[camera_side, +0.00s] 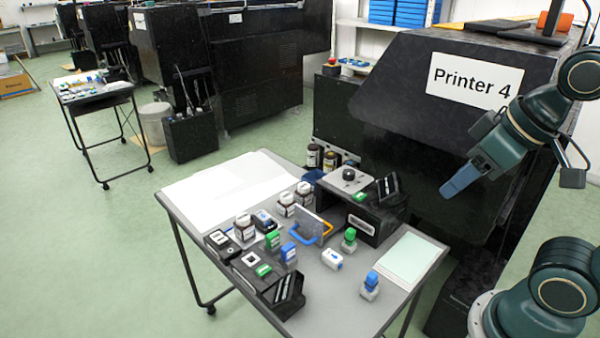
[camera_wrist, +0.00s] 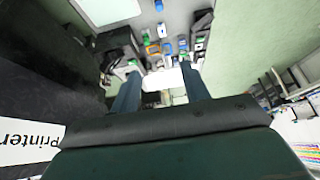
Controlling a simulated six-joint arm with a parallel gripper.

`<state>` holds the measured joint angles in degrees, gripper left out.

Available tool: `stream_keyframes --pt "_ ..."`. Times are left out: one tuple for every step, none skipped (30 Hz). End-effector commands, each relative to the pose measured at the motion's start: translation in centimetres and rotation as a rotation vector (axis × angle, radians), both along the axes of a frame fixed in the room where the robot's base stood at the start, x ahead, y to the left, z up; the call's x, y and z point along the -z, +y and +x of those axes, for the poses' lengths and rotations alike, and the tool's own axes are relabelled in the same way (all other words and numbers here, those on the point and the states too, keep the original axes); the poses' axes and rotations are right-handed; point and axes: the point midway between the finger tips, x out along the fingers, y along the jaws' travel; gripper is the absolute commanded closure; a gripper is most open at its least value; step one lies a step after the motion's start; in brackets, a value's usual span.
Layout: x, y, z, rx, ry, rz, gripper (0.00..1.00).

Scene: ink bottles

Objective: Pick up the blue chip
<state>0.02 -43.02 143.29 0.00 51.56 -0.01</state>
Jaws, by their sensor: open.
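My gripper (camera_side: 460,181) is raised in the air to the right of the table, in front of the large black printer. In the wrist view my gripper (camera_wrist: 160,72) is open, with nothing between its fingers. Several small blue pieces are on the table, and I cannot tell which is the blue chip. One blue-topped piece (camera_side: 370,283) stands near the front right, one blue piece (camera_side: 289,251) beside the black holder, and one blue-and-white piece (camera_side: 332,259) lies between them. All are well apart from my gripper. They are small in the wrist view.
The grey table (camera_side: 335,300) holds brown bottles (camera_side: 243,227), green pieces (camera_side: 349,240), black holders (camera_side: 275,280), a black box (camera_side: 362,215) and a pale green pad (camera_side: 403,262). White paper (camera_side: 225,185) covers its back left. The printer (camera_side: 420,110) stands behind the table.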

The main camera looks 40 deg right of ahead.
Motion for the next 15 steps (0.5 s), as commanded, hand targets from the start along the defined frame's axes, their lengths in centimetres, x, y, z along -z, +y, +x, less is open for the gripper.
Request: stream_keyframes --pt "0.0 0.0 0.01 0.0 0.0 0.0 0.56" --pt "-0.01 0.0 0.02 0.0 0.0 0.0 0.56" --pt "-0.01 0.0 0.02 0.0 0.0 0.0 0.56" --pt "-0.01 0.0 0.02 0.0 0.0 0.0 0.56" --pt "-0.01 0.01 0.02 0.0 0.0 0.0 0.56" --pt "-0.01 0.01 0.02 0.0 0.0 0.0 0.56" --pt "-0.02 0.01 0.02 0.0 0.0 0.0 0.56" --pt "-0.03 0.01 0.03 0.0 0.0 0.0 0.56" --pt "-0.04 0.01 0.07 0.002 0.001 0.001 0.56" --pt "-0.06 0.02 0.11 0.004 0.001 0.002 0.56" --pt "-0.09 0.02 0.18 0.006 0.002 0.004 0.56" --pt "-0.14 0.04 0.32 0.011 0.005 0.007 0.56" --pt "-0.19 0.05 0.46 0.016 0.007 0.01 0.56" --pt "-0.23 0.07 0.65 0.024 0.01 0.015 0.56" --pt "-0.31 0.1 0.94 0.036 0.015 0.022 0.56"
